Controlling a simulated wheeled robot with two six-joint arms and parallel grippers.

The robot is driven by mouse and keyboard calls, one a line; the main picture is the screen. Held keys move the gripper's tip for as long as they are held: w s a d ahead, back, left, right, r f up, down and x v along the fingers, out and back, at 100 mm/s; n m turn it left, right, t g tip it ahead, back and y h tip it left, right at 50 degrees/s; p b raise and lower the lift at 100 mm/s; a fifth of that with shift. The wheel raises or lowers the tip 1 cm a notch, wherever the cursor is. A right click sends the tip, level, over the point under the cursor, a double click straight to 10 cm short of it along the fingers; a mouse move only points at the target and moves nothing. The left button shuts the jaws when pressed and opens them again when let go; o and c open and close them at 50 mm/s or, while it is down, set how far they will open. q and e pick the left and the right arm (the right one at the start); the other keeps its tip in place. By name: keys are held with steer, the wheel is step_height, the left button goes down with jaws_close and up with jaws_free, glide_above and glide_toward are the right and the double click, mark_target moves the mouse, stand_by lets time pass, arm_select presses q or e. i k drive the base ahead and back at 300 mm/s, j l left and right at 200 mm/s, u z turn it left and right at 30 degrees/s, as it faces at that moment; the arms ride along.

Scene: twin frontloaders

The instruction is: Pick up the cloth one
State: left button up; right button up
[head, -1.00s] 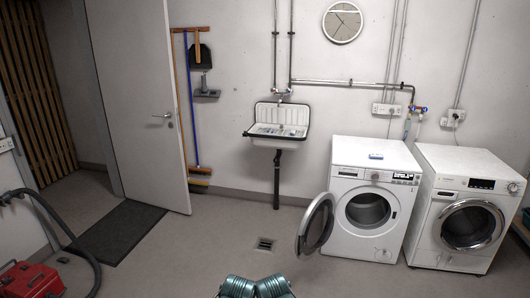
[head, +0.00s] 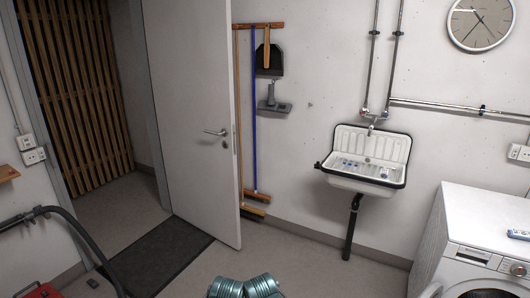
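I cannot make out any cloth in the head view. A small blue and white item (head: 519,234) lies on top of the white washing machine (head: 480,215) at the right edge; it is too small to tell what it is. The machine's lower front is cut off by the frame, so its drum is mostly hidden. Two teal ribbed parts of my own arms show at the bottom middle. Neither of my grippers is in view.
A white wall sink (head: 372,150) holds small objects on its rack. Brooms (head: 239,120) hang beside the door (head: 190,110). A dark mat (head: 160,255) lies on the floor. A red machine (head: 40,291) with a black hose (head: 85,240) is at lower left. Some middle floor is clear.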

mark_target(383, 171)
steer(key=i+j+z, duration=0.1)
steer(key=i, duration=0.65)
steer(key=i+j+z, duration=0.1)
steer(key=i, duration=0.6)
steer(key=i+z, duration=0.3)
steer(key=z, duration=0.2)
steer(key=i+z, duration=0.25)
steer(key=z, duration=0.2)
steer(key=i+j+z, duration=0.25)
steer(key=z, duration=0.25)
steer(key=i+z, duration=0.25)
steer(key=z, duration=0.15)
steer(key=i+j+z, duration=0.2)
steer(key=z, duration=0.15)
steer(key=i+j+z, duration=0.2)
steer(key=z, duration=0.2)
